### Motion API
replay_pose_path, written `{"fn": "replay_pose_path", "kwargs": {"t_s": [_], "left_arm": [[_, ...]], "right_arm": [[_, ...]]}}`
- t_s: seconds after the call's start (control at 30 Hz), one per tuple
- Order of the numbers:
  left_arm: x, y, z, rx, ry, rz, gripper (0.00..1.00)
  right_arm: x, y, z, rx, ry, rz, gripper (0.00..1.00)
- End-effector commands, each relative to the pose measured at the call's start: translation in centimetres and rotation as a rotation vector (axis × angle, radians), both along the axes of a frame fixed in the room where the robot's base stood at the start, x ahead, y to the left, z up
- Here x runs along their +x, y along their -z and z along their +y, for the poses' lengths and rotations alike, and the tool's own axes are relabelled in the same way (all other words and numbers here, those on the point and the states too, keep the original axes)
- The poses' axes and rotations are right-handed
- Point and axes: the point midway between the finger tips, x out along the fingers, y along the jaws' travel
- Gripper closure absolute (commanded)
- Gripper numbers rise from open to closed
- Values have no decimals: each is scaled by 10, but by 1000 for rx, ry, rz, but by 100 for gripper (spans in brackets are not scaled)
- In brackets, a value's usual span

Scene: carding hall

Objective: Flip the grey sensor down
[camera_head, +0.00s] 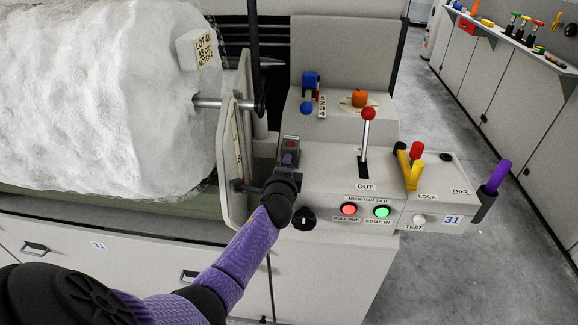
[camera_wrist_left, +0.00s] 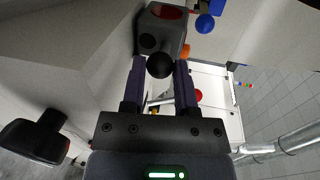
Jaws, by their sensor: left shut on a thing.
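The grey sensor (camera_head: 291,143) is a dark grey block with a red face, at the left end of the grey control console in the head view. In the left wrist view the sensor (camera_wrist_left: 166,28) is at the top centre, with a round black knob (camera_wrist_left: 159,66) on its near side. My left gripper (camera_head: 288,160) is at the sensor in the head view. In the left wrist view the left gripper (camera_wrist_left: 159,72) has its two fingers on either side of the knob and is shut on it. My gripper hides the sensor's lower part in the head view. My right gripper is not in view.
A red-knobbed lever (camera_head: 368,114) stands upright on the console, with yellow handles (camera_head: 412,175) and a purple handle (camera_head: 497,176) to its right. A grey upright plate (camera_head: 232,150) and a large white roll (camera_head: 100,100) are on the left. An orange knob (camera_head: 359,98) is behind.

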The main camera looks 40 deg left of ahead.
Motion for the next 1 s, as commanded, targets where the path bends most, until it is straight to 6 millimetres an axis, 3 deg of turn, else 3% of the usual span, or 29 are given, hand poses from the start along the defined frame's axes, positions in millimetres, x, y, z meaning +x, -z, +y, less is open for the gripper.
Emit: {"fn": "replay_pose_path", "kwargs": {"t_s": [0.63, 0.67, 0.8, 1.0], "left_arm": [[-2, 3, 1, -38, -1, -17, 100], [-2, 3, 1, -38, -1, -17, 58], [-2, 3, 1, -38, -1, -18, 29], [-1, 2, 1, -37, 0, -20, 27]], "right_arm": [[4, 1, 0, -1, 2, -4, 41], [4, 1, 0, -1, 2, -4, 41], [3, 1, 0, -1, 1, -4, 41], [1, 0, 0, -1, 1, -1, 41]]}}
